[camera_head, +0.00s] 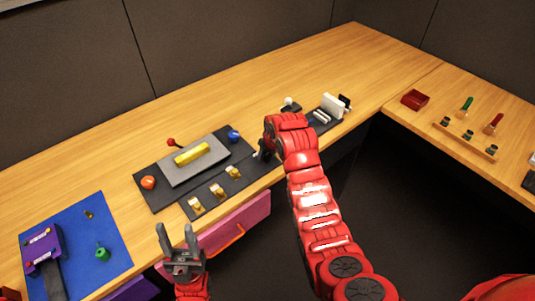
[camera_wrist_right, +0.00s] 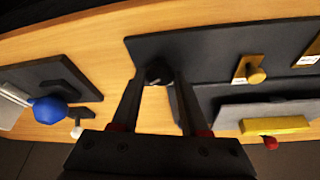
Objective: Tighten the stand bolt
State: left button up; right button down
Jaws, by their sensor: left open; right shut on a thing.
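My right gripper (camera_head: 262,154) is at the right end of the dark panel (camera_head: 153,186), partly hidden by its own arm. In the right wrist view its fingers (camera_wrist_right: 160,78) are shut on a small black round knob at the panel's edge. The knob looks like the stand bolt, but its shape is mostly hidden between the fingertips. My left gripper (camera_head: 184,248) is open and empty, fingers up, in front of the table edge. A blue ball (camera_head: 233,136) stands near the panel's grey plate (camera_head: 170,173).
The grey plate carries a yellow bar (camera_head: 192,154). A pink drawer (camera_head: 250,217) sticks out below. A dark stand with a white block (camera_head: 333,104) is at right. The back of the table is clear.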

dwell(0.3)
jog(key=m, duration=0.1)
jog(key=m+b, duration=0.1)
jog(key=m+h+b, duration=0.1)
jog(key=shift+a+f+t, duration=0.15)
jog(key=shift+a+t, duration=0.1)
jog(key=shift+t, duration=0.05)
jog(key=m+h+b, duration=0.1)
jog(key=m+b, duration=0.2)
jog(key=m+h+b, duration=0.1)
jog(key=m+b, duration=0.2)
jog(key=b, duration=0.1)
jog(key=m+g+h+b, duration=0.1)
jog(key=m+b, duration=0.2)
jog(key=b, duration=0.1)
jog(key=shift+w+a+f, duration=0.1)
jog(key=shift+a, duration=0.2)
jog(key=shift+r+m+g+h+b, duration=0.2)
jog(key=shift+m+g+h+b, duration=0.35)
jog(key=shift+m+b, duration=0.85)
jog(key=shift+c, duration=2.1)
grip_release()
